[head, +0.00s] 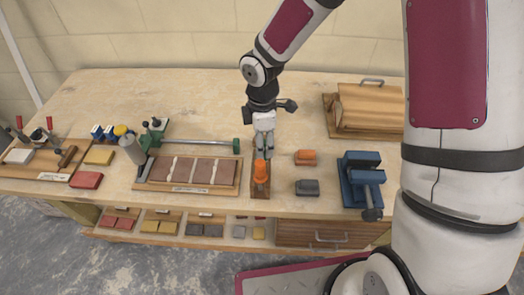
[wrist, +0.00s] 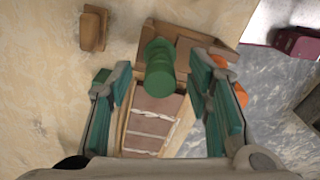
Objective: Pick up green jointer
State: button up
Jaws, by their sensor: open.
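The green jointer (wrist: 159,68) shows in the wrist view as a green rounded handle, seen nearly end-on, above a small wooden stand (wrist: 205,45). My gripper (wrist: 161,78) is open, with one teal-padded finger on each side of the handle. I see gaps on both sides, so neither finger appears to touch it. In the head view my gripper (head: 264,150) points down over the stand (head: 260,193), and the green handle is not distinguishable behind it. An orange handle (head: 261,172) stands in front of my fingers; in the wrist view it is partly hidden behind the right finger.
A brick panel (head: 195,171) lies left of the stand. An orange-brown block (head: 305,157) and a dark grey block (head: 307,187) lie to its right. A blue vise (head: 361,180) stands farther right, and a wooden box (head: 368,105) behind. The back-left tabletop is clear.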

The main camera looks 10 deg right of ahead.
jog(key=shift+f, duration=0.95)
grip_shut()
